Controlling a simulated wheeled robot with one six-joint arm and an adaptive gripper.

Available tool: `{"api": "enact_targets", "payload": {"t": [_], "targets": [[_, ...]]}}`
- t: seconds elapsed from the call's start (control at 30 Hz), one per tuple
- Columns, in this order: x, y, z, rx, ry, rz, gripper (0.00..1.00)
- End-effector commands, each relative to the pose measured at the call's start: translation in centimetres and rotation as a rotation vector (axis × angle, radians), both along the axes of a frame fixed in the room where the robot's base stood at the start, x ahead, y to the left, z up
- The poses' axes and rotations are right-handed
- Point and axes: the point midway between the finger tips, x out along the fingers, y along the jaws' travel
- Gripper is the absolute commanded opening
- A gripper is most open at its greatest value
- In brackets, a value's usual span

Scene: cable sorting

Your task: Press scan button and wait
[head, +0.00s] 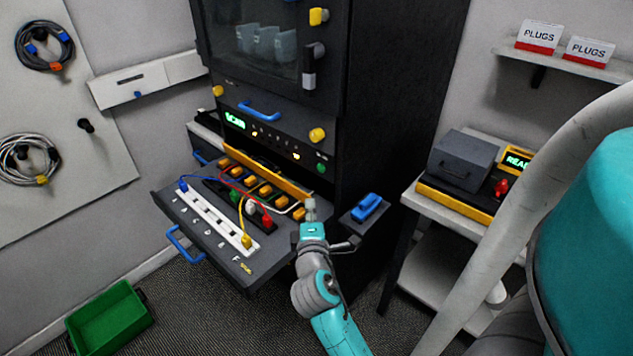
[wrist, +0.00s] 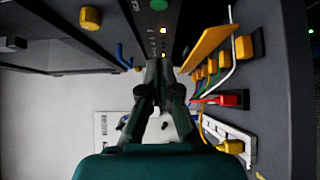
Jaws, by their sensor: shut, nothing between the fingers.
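The dark cabinet's front strip (head: 270,140) carries a lit green display (head: 235,120), small indicator lights and a green round button (head: 321,168) at its right end. The green button also shows at the top edge of the wrist view (wrist: 158,4). Which of these is the scan button, I cannot read for sure. My gripper (head: 310,203) is shut and empty. In the head view it is below the green button, over the right end of the pulled-out drawer. In the wrist view the shut fingers (wrist: 166,68) point toward the strip, apart from the green button.
The open drawer (head: 262,268) holds a white socket strip (head: 215,215), red, blue and yellow cables, and several yellow plugs. A blue-topped block (head: 367,207) sits right of my gripper. A side table (head: 468,223) carries a grey box (head: 463,160) and a display. A green bin (head: 110,320) stands on the floor.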

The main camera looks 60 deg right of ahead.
Motion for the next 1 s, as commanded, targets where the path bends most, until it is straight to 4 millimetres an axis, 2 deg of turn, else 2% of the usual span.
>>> {"api": "enact_targets", "payload": {"t": [0.17,0.63,0.8,1.0], "targets": [[0.9,-1.5,0.0,0.0,-0.002,-0.002,0.0],[5.3,-8.8,0.1,0.001,-0.003,-0.002,0.0],[4.5,-10.9,0.0,0.001,-0.002,-0.003,0.0],[4.2,-12.1,0.0,0.001,-0.001,0.0,0.0]]}}
